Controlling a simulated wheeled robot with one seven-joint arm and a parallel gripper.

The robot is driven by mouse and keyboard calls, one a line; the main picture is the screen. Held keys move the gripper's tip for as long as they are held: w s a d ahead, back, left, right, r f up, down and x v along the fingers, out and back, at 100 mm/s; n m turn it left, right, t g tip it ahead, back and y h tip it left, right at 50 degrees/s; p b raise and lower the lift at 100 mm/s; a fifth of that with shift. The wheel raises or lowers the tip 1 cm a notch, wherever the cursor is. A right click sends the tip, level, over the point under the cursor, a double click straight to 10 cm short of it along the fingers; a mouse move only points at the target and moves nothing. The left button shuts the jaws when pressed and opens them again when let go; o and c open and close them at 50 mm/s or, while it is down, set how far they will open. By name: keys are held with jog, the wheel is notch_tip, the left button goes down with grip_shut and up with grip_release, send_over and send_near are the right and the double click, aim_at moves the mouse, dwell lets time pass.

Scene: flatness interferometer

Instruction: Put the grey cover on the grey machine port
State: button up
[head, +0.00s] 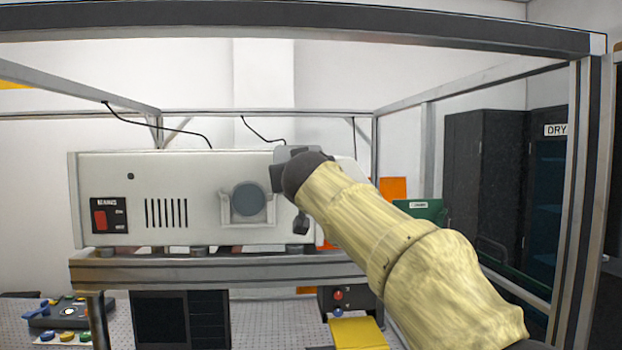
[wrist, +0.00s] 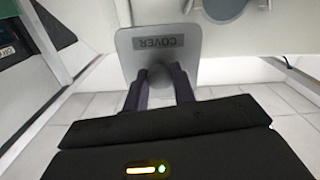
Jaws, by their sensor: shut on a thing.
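The grey cover (wrist: 158,48) is a flat plate with a dark "COVER" label and a knob, seen in the wrist view. My gripper (wrist: 159,82) is shut on its knob. The grey machine port (head: 248,199) is a round grey disc in a light grey bracket on the front of the white machine. It shows partly at the top edge of the wrist view (wrist: 224,9), beside the cover and apart from it. In the head view my gripper (head: 284,178) is right of the port and hides most of the cover.
The white machine (head: 105,172) stands on a grey shelf (head: 160,271) inside a metal frame, with a red mains switch (head: 100,220) at left. Frame posts (head: 580,200) stand at right. A green bin (head: 428,210) is behind my arm. Below are a control box and a yellow item (head: 357,333).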

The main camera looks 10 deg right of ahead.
jog(key=w+a+p, duration=0.1)
jog(key=w+a, duration=0.2)
jog(key=a, duration=0.8)
jog(key=shift+w+a+r+p, duration=0.25)
jog(key=shift+w+r+p, duration=0.1)
jog(key=shift+p, duration=0.05)
jog(key=shift+w, duration=0.2)
dwell(0.5)
jog(key=shift+w+p, duration=0.4)
jog(key=shift+w, duration=0.15)
jog(key=shift+w, duration=0.15)
jog(key=shift+w, duration=0.3)
jog(key=shift+w+f+p, duration=0.15)
jog(key=shift+w+p, duration=0.75)
jog(key=shift+w, duration=0.3)
